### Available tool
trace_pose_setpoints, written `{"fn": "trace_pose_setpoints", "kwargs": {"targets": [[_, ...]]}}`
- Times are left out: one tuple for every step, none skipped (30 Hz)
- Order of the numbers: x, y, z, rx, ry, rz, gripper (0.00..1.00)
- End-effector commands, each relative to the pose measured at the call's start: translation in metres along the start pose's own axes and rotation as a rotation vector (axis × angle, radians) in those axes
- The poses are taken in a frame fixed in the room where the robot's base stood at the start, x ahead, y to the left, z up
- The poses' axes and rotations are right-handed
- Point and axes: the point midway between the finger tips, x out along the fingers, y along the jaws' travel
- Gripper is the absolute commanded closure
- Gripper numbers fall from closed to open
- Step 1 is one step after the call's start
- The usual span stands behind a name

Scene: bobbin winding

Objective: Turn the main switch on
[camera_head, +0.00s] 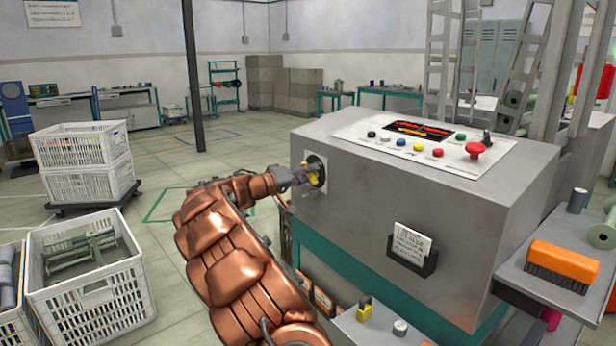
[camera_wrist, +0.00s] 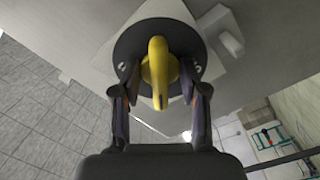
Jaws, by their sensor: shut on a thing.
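The main switch is a yellow rotary handle (camera_wrist: 158,75) on a round black plate (camera_wrist: 129,49), set on the side of the grey machine cabinet (camera_head: 420,205). In the head view the black plate (camera_head: 317,162) shows at the cabinet's left end, partly covered by my gripper (camera_head: 312,178). In the wrist view my gripper (camera_wrist: 161,92) has one finger on each side of the yellow handle and is shut on it. The handle's long side points along the view's vertical. Any markings for its positions cannot be read.
The control panel (camera_head: 400,140) on top has several coloured buttons and a red mushroom button (camera_head: 475,150). A card holder (camera_head: 412,258) is on the cabinet's front. A shelf with an orange brush (camera_head: 563,262) juts out at right. White crates (camera_head: 90,300) stand at left.

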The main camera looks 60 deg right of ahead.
Motion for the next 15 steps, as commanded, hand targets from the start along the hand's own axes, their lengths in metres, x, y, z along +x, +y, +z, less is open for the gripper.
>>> {"fn": "trace_pose_setpoints", "kwargs": {"targets": [[-0.0004,0.0018,-0.002,0.001,0.004,0.002,0.98],[-0.0004,0.0018,-0.002,0.001,0.004,0.002,0.98],[-0.0004,0.0018,-0.002,0.001,0.004,0.002,0.98],[-0.0004,0.0017,-0.0019,0.002,0.004,0.002,0.98],[-0.0004,0.0015,-0.0018,0.003,0.004,0.002,0.98],[-0.0004,0.0013,-0.0016,0.004,0.003,0.002,0.98],[-0.0004,0.0011,-0.0015,0.006,0.004,0.002,0.98],[-0.0004,0.0009,-0.0014,0.009,0.004,0.002,0.98],[-0.0004,0.0006,-0.0012,0.013,0.004,0.002,0.98],[-0.0004,0.0004,-0.0011,0.017,0.004,0.002,0.98],[-0.0004,0.0002,-0.001,0.02,0.004,0.002,0.98],[-0.0003,0.0001,-0.0009,0.026,0.004,0.002,0.98],[-0.0003,0.0,-0.001,0.03,0.004,0.002,0.98],[-0.0004,0.0,-0.0011,0.035,0.004,0.002,0.98],[-0.0003,0.0001,-0.0011,0.04,0.004,0.002,0.98]]}}
